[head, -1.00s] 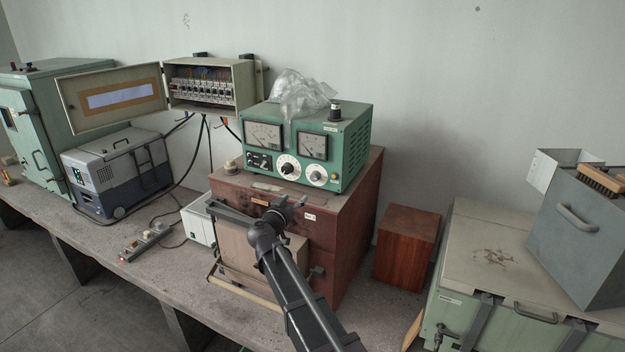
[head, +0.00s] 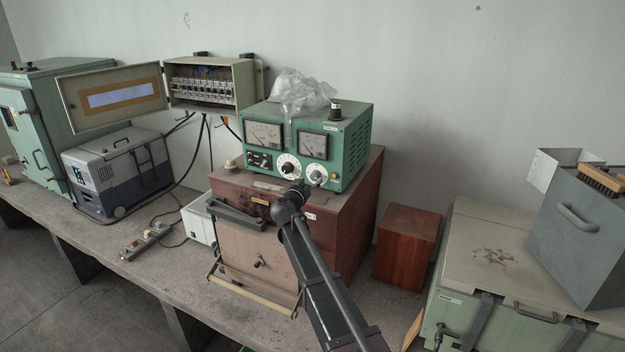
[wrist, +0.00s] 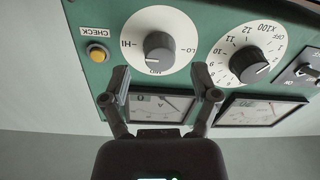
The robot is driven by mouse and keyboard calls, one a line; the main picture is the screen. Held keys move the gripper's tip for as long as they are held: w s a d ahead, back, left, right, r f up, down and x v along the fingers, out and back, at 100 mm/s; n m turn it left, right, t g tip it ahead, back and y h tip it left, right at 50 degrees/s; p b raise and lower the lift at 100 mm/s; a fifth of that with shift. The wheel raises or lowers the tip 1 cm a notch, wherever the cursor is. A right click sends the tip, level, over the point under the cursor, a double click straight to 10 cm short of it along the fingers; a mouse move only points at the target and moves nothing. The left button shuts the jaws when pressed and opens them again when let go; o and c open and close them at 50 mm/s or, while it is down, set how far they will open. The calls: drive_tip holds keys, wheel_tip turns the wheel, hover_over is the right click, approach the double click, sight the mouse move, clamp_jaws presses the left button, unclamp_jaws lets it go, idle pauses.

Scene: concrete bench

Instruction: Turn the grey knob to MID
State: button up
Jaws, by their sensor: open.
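The grey knob (wrist: 158,52) sits on a white dial marked LO, HI and MID, on the front of the green meter unit (head: 352,150). In the head view the knob (head: 315,176) is at the panel's lower right. In the wrist view, which shows the panel inverted, a small pale mark shows on the knob's edge near MID; its exact setting is unclear. My gripper (wrist: 162,82) is open and empty, its fingers spread either side of the knob's line and apart from it. In the head view my gripper (head: 298,190) is just below and left of the knob.
A numbered dial knob (wrist: 249,66) and a yellow CHECK button (wrist: 97,54) flank the grey knob. Two meters (head: 313,146) sit above. A crumpled plastic bag (head: 298,92) lies on the unit, which stands on a brown chest (head: 350,225).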

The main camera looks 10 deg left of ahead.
sight(315, 176)
drive_tip(key=shift+x, duration=1.2)
clamp_jaws()
